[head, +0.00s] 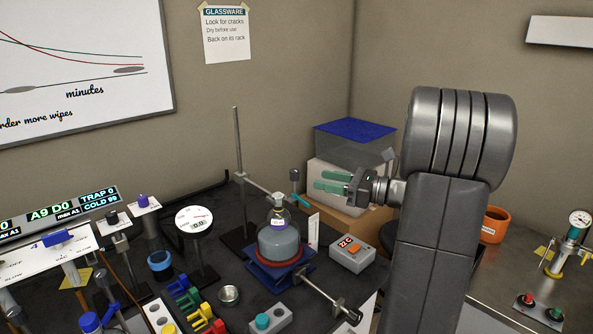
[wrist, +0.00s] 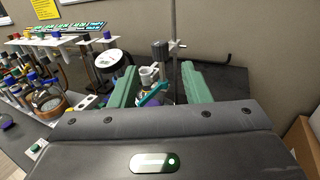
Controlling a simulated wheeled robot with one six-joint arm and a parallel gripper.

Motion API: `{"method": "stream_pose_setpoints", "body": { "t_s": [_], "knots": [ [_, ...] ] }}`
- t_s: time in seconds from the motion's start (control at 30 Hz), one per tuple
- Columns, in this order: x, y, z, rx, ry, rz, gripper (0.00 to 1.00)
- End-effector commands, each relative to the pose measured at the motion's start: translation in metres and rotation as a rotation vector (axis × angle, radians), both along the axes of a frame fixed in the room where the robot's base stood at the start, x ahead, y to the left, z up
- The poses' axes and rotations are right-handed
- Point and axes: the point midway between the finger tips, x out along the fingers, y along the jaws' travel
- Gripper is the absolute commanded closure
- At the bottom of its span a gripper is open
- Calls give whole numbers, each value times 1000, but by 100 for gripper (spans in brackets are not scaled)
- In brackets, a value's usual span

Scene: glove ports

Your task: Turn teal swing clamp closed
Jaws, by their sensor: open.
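The teal swing clamp (head: 300,199) shows in the head view as a small teal lever below a dark grey knob (head: 294,175), beside the neck of a glass flask. In the wrist view the teal lever (wrist: 153,93) lies tilted between my fingers, with the dark knob (wrist: 160,50) beyond it. My gripper (head: 322,181), with green fingers, is open and empty, above and to the right of the clamp in the head view. In the wrist view its fingers (wrist: 157,78) stand on either side of the lever, apart from it. The clamp's jaw is too small to read clearly.
Several instruments crowd the left.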

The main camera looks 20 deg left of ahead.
Motion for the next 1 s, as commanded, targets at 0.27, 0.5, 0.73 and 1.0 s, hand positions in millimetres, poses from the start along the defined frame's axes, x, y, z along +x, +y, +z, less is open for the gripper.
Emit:
{"method": "stream_pose_setpoints", "body": {
  "t_s": [0.27,0.5,0.73,1.0],
  "knots": [
    [-2,52,3,0,2,3,57],
    [-2,82,2,1,2,1,57],
    [-2,90,0,0,1,-2,57],
    [-2,90,0,0,2,-2,69]
  ]
}}
